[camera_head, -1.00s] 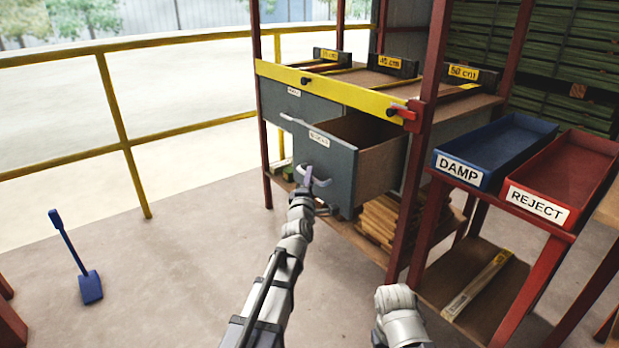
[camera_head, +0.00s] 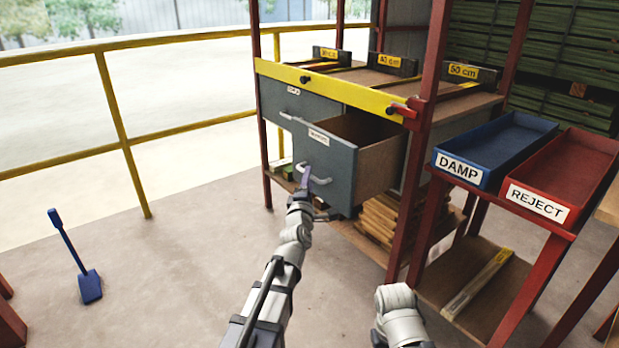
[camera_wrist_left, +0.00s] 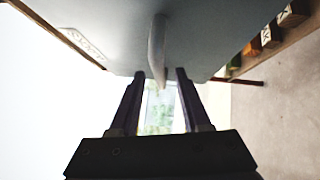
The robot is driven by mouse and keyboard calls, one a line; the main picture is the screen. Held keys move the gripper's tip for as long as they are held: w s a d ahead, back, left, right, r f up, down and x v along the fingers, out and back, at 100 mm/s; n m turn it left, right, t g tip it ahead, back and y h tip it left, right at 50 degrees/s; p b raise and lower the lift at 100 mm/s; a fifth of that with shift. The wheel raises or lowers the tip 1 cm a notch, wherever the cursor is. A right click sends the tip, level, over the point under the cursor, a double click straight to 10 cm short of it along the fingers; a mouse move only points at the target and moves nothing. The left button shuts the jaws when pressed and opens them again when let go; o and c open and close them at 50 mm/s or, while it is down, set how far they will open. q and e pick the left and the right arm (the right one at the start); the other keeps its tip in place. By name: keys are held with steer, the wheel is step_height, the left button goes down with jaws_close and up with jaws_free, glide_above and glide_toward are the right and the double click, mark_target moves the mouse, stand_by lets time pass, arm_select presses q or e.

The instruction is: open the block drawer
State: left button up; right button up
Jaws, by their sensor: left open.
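The block drawer (camera_head: 328,172) is a grey-fronted drawer with brown inner walls, and it stands pulled well out of the rack. Its label (camera_head: 318,136) is too blurred to read surely. Its pale bar handle (camera_head: 318,180) is on the front. My left gripper (camera_head: 306,174) is open at the handle. In the left wrist view the handle (camera_wrist_left: 157,45) runs down to the gap between the open fingertips (camera_wrist_left: 160,74); I cannot tell whether they touch it. My right gripper is out of view; only part of my right arm shows at the bottom.
A second grey drawer (camera_head: 292,105) sits shut behind, to the left. A yellow bar (camera_head: 335,92) crosses the rack above the drawers. Blue DAMP (camera_head: 497,148) and red REJECT (camera_head: 565,172) trays stand right. A blue shovel (camera_head: 88,285) stands left on otherwise open floor.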

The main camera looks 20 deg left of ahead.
arm_select(q)
steer(key=s, duration=0.5)
steer(key=shift+s+d+f+b, duration=0.2)
steer(key=shift+d+f+b, duration=0.1)
steer(key=shift+d+f, duration=0.05)
